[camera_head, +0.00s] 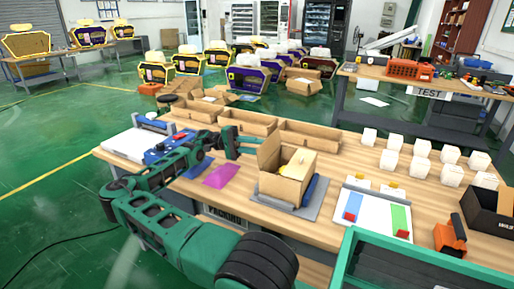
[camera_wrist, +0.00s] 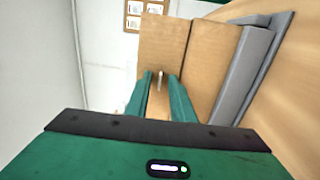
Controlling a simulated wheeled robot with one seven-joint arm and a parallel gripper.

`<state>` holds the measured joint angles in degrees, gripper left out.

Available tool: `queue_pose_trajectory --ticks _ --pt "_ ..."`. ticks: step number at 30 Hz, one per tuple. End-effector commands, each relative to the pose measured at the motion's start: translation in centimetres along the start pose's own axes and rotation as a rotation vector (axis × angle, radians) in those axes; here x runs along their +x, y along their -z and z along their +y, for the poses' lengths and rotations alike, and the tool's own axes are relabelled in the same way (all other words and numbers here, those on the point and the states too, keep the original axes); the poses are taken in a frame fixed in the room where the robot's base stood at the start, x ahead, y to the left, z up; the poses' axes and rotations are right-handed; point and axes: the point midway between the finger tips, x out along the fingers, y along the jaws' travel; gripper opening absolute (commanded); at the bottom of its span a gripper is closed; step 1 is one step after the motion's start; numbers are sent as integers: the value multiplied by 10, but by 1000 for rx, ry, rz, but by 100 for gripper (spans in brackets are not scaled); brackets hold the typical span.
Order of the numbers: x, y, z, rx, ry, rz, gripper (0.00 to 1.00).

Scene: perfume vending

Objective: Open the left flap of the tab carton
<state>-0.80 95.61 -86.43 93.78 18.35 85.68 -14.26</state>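The tab carton (camera_head: 281,189) is a brown cardboard box on a grey plate (camera_head: 262,199) on the wooden table. A cardboard flap (camera_head: 268,153) stands up at its left side, and something yellowish shows at its top. My gripper (camera_head: 238,143) is to the left of the carton, with its fingers pointing towards it. In the wrist view, the two green fingers of my gripper (camera_wrist: 161,76) are apart, in front of brown cardboard (camera_wrist: 163,42). A small pale tab (camera_wrist: 162,79) shows between the fingertips. I cannot tell whether they touch it.
A dark blue-grey piece (camera_head: 313,189) lies along the carton's right side. Open cardboard trays (camera_head: 248,122) stand behind. A purple sheet (camera_head: 221,174) lies left of the carton. A white board with coloured strips (camera_head: 377,211) and several white boxes (camera_head: 389,160) are to the right.

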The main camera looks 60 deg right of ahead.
Motion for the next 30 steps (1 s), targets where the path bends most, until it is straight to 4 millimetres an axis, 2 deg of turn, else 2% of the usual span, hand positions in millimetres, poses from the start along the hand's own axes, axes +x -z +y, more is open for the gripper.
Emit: queue_pose_trajectory --ticks 8,11,24,30 --pt "1 1 0 -1 0 -2 22" --pt "-4 2 0 -1 -1 -1 22" --pt "-65 2 -1 -1 -1 0 22" --pt "-75 2 -1 -1 -2 -2 22"
